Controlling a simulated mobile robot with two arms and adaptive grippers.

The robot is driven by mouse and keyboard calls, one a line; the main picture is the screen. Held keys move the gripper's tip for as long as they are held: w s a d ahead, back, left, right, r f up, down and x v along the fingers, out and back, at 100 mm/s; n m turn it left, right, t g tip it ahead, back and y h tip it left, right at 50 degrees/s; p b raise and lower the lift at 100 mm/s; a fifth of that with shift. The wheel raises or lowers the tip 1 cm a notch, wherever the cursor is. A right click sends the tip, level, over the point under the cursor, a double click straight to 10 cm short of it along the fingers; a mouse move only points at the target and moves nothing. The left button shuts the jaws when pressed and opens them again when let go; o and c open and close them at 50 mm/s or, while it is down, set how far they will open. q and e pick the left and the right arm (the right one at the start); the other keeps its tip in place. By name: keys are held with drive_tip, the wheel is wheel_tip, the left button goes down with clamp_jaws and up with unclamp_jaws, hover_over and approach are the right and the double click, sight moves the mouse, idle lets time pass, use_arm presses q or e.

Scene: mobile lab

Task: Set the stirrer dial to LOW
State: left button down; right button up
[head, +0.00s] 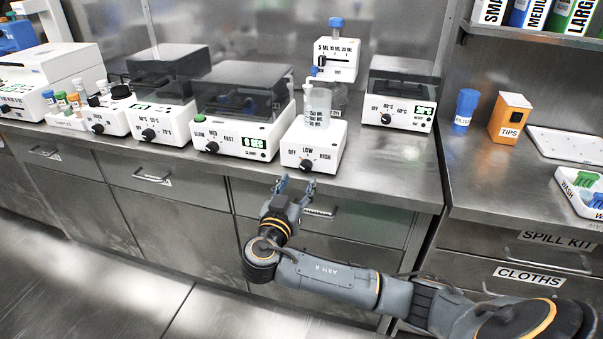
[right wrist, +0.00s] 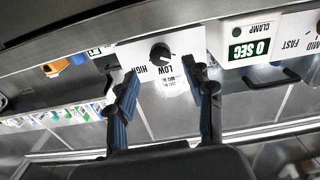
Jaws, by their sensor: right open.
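The stirrer (head: 313,146) is a white box on the bench with a clear beaker (head: 317,106) on top. Its front has a black dial (head: 306,165) under the labels OFF, LOW and HIGH. In the right wrist view the dial (right wrist: 161,52) appears upside down, with LOW and HIGH readable; I cannot tell for certain which label its pointer faces. My right gripper (head: 294,186) is open and empty, just in front of and below the dial. In the right wrist view its fingers (right wrist: 162,78) stand apart on either side of the dial, not visibly touching it. My left gripper is not in view.
A clamp-lidded device (head: 243,138) showing 0 SEC stands left of the stirrer. A heater with a dark lid (head: 402,108) stands to its right. A dispenser (head: 337,60) is behind. Drawer handles (head: 319,213) stick out below the bench edge near my right arm.

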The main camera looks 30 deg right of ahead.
sight(304, 169)
drive_tip(key=x, duration=0.5)
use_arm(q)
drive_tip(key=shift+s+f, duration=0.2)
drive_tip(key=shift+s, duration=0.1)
